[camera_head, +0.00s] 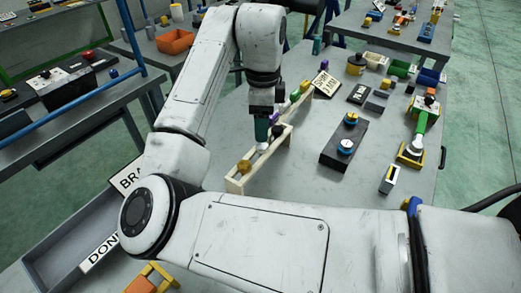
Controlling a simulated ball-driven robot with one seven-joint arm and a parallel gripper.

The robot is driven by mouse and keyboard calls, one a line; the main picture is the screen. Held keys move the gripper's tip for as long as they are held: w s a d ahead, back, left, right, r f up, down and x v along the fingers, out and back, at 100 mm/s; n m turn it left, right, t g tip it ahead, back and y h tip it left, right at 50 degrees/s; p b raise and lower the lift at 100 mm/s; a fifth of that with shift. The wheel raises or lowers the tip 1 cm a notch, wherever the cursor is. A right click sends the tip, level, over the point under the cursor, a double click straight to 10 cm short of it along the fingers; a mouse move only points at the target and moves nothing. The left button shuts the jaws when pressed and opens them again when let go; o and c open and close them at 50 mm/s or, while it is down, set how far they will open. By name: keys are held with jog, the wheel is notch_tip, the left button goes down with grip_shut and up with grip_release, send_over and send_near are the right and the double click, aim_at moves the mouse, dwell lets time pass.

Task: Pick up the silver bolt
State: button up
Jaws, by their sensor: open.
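A wooden rack (236,184) stands on the grey table and holds a row of small coloured pieces. A small silver-white piece (262,147), likely the silver bolt, shows in the rack just below my gripper. My gripper (262,136) points down over the rack and is open. Its fingers partly hide the silver piece, and I cannot tell whether they touch it or surround it. A gold piece (244,166) sits nearer in the rack, and a dark piece (277,130) sits just beyond.
A grey tray marked DONE (100,250) is at lower left. An orange bin (175,41) sits on another table. Bare tabletop lies between rack and black box.

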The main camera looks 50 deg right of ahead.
aim_at(263, 145)
jog(key=shift+s+f, duration=0.1)
jog(key=shift+f, duration=2.6)
jog(key=shift+c, duration=0.2)
jog(key=c, duration=1.1)
